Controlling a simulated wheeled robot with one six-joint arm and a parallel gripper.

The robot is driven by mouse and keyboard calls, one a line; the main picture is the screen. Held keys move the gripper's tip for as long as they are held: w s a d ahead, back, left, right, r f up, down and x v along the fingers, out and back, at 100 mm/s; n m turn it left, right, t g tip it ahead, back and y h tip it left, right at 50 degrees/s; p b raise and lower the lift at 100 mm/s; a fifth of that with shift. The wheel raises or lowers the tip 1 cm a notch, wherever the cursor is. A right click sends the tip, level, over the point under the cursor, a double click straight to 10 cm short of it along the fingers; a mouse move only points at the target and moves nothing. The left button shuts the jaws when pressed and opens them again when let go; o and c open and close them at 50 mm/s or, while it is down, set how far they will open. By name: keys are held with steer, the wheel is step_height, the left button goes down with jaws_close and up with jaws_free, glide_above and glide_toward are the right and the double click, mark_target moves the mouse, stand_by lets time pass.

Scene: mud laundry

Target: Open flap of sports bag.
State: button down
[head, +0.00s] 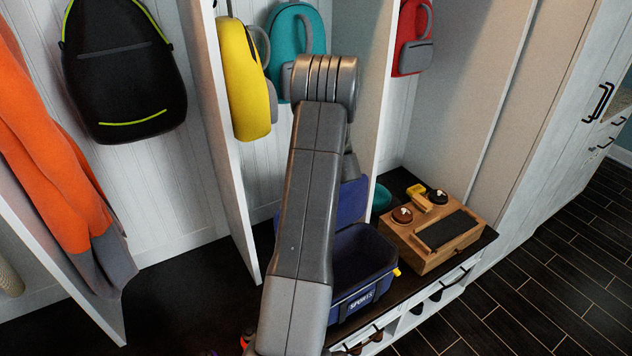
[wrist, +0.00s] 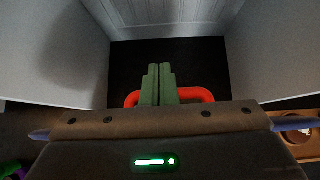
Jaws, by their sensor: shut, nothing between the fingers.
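The sports bag (head: 378,288) is a navy-blue bin with a "SPORTS" label on its front, standing on the dark bench. Its top looks open, and a blue panel that looks like its flap (head: 351,203) stands raised behind the opening. My arm hides the bag's left part. My gripper (wrist: 158,72) shows green fingers pressed together and empty in the wrist view; it is hidden in the head view. A red-orange loop (wrist: 197,94) shows behind the fingers; I cannot tell what it is. Bluish edges show at both sides below the gripper, perhaps the bag.
A wooden organizer (head: 420,258) stands right of the bag, with a teal round item (head: 381,196) behind. Upright white partitions (head: 236,150) flank the cubby. Yellow (head: 243,85), teal (head: 290,28) and red (head: 409,45) bags hang above. Bench to the left is mostly clear.

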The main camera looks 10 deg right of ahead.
steer(key=shift+s+r, duration=0.1)
stand_by(0.3)
steer(key=b+v, duration=0.2)
steer(key=v, duration=1.1)
steer(key=shift+s+r, duration=0.2)
steer(key=shift+d, duration=0.1)
steer(key=p+x, duration=0.2)
steer(key=x, duration=1.2)
steer(key=shift+s+d+r, duration=0.1)
steer(key=shift+s+r, duration=0.05)
